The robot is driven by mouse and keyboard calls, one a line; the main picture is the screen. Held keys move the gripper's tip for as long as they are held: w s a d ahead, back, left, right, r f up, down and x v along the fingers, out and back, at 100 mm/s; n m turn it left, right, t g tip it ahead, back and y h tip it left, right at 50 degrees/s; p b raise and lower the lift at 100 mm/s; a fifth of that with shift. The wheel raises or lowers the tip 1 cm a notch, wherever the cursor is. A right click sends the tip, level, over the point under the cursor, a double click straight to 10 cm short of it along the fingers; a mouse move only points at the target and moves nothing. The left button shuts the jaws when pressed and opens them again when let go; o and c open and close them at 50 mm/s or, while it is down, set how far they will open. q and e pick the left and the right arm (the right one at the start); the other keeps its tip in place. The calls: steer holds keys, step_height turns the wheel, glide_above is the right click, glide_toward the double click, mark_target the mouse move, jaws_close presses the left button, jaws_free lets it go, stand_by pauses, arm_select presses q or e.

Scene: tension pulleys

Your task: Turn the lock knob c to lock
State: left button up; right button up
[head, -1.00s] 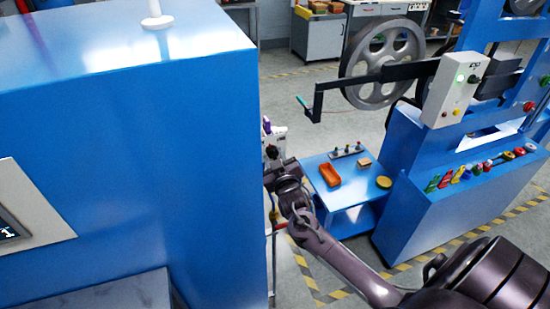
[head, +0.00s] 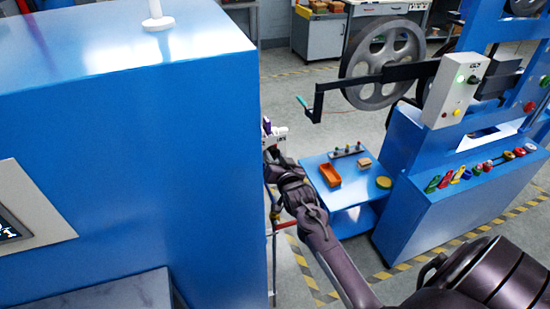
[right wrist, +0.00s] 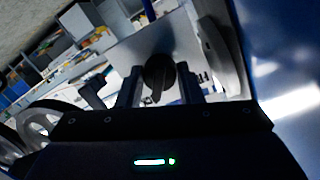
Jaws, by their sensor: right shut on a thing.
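A black knob (right wrist: 158,75) on a pale plate (right wrist: 150,45) shows in the right wrist view, between the two fingers of my right gripper (right wrist: 160,92). The gripper is shut on the knob. No letter marking it as c can be read. In the head view my right gripper (head: 272,158) is at a small white box (head: 281,132) beside the right edge of the large blue cabinet. The knob is hidden there by the gripper and the cabinet edge. My left gripper is in neither current view.
The large blue cabinet (head: 130,120) stands close on the left of my right arm. A low blue table (head: 352,187) with an orange tray (head: 330,175) stands to the right. Further right is a blue machine (head: 450,195) with a spoked wheel (head: 383,63).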

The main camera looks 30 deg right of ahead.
steer(key=shift+m, duration=0.3)
stand_by(0.4)
steer(key=o, duration=1)
steer(key=shift+s+a+f, duration=0.1)
steer(key=shift+s, duration=0.25)
steer(key=shift+b+v, duration=1.3)
steer(key=shift+v, duration=2.2)
steer(key=shift+s, duration=0.15)
